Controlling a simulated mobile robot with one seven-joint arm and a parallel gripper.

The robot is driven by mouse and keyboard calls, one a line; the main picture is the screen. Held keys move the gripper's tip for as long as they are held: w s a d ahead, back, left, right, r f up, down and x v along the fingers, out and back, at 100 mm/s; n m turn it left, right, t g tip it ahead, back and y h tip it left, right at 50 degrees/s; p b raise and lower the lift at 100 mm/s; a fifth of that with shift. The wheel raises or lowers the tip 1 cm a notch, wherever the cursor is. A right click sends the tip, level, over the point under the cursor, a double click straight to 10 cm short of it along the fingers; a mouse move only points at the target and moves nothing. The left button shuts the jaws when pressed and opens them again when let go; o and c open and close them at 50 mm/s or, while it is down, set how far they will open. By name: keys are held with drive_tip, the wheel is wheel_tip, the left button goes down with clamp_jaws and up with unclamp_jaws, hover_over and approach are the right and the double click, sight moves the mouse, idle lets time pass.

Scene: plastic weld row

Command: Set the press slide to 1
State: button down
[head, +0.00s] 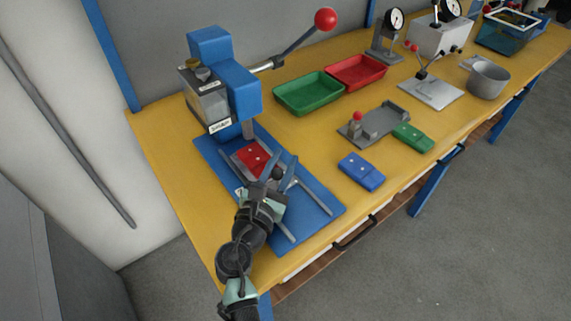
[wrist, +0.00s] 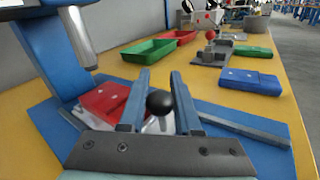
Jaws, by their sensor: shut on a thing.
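The blue press (head: 222,85) stands at the left end of the yellow bench on a blue base plate (head: 318,212). Its grey slide (head: 238,163) carries a red part (head: 253,157) and sits at the press end of the rails, near the ram (wrist: 80,40). In the wrist view the slide's round black knob (wrist: 160,102) lies between the fingers of my gripper (wrist: 160,75). My gripper is shut on the knob; the head view shows it (head: 279,160) at the near side of the red part. The gripper hides much of the slide, and I cannot read a position mark.
The press lever with its red ball (head: 326,19) reaches up to the right. Green (head: 308,93) and red (head: 357,72) trays stand behind. A grey fixture (head: 380,122), a blue part (head: 361,171) and a green part (head: 413,137) lie to the right. The rails' near end is clear.

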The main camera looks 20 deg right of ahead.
drive_tip(key=c, duration=0.6)
unclamp_jaws()
drive_tip(key=p+v, duration=0.1)
drive_tip(key=v, duration=1.2)
